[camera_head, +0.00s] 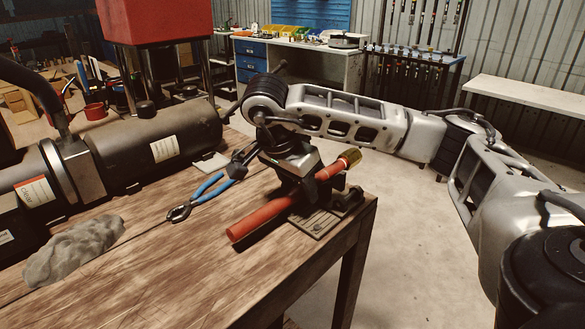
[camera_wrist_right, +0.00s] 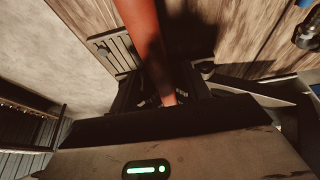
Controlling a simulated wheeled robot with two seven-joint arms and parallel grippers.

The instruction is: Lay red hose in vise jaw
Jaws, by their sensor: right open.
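The red hose (camera_head: 265,216) with a brass fitting (camera_head: 349,158) at its far right end slants across the vise (camera_head: 335,213) at the table's right corner. Its bare end reaches left over the tabletop. My right gripper (camera_head: 296,187) is open, low over the vise and around or just above the hose; it hides much of the vise. In the right wrist view the hose (camera_wrist_right: 146,40) runs down toward the gripper's fingers (camera_wrist_right: 160,92), with the vise's slotted plate (camera_wrist_right: 116,50) beside it. Whether the hose is seated in the jaw cannot be told.
Blue-handled pliers (camera_head: 208,188) and a grey rag (camera_head: 72,250) lie on the wooden table (camera_head: 165,275). A large dark cylindrical machine (camera_head: 150,145) stands along the table's back left. The table's front middle is clear. A white workbench (camera_head: 300,52) stands farther back.

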